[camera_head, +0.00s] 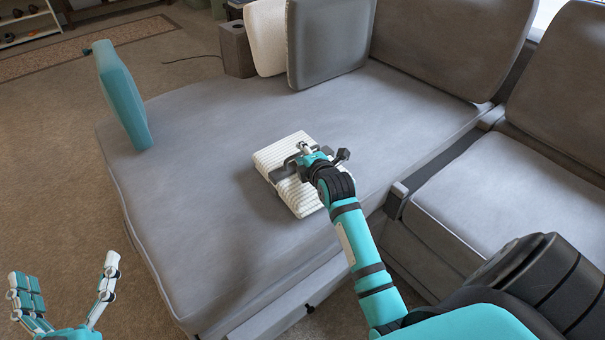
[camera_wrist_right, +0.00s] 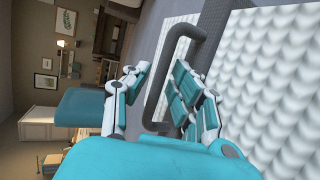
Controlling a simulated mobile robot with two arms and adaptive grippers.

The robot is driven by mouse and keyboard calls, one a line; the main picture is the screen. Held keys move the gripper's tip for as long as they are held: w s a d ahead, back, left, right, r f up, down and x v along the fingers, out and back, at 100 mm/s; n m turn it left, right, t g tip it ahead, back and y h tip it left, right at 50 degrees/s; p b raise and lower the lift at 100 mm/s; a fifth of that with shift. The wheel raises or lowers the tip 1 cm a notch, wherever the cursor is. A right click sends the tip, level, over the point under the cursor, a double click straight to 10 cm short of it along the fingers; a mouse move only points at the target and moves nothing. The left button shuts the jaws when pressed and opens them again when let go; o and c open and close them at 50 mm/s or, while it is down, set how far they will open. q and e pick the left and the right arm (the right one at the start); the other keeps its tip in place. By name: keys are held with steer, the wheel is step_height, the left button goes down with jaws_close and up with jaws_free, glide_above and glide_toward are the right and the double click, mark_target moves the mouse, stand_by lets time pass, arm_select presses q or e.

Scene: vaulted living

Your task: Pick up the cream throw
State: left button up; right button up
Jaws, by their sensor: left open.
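The cream throw (camera_head: 300,197) is a folded, ribbed, off-white block lying on the grey chaise seat. A dark grey handle (camera_wrist_right: 158,85) stands over its top. My right gripper (camera_head: 305,158) is at the throw from above, at the handle. In the right wrist view the handle passes between the right gripper's fingers (camera_wrist_right: 160,85), and the throw's ribbed surface (camera_wrist_right: 275,85) fills the right side. I cannot tell whether the fingers press on the handle. My left gripper (camera_head: 66,275) is open and empty at the lower left, away from the sofa, above the carpet.
The grey chaise (camera_head: 200,240) is clear around the throw. A teal slab-shaped object (camera_head: 122,98) stands upright at its left edge. A grey cushion (camera_head: 328,45) and a cream cushion (camera_head: 265,38) stand at the back. Another seat section (camera_head: 510,200) lies to the right.

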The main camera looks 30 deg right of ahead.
steer(key=shift+w, duration=0.15)
steer(key=shift+c, duration=0.2)
jaws_close()
steer(key=shift+r, duration=0.1)
stand_by(0.3)
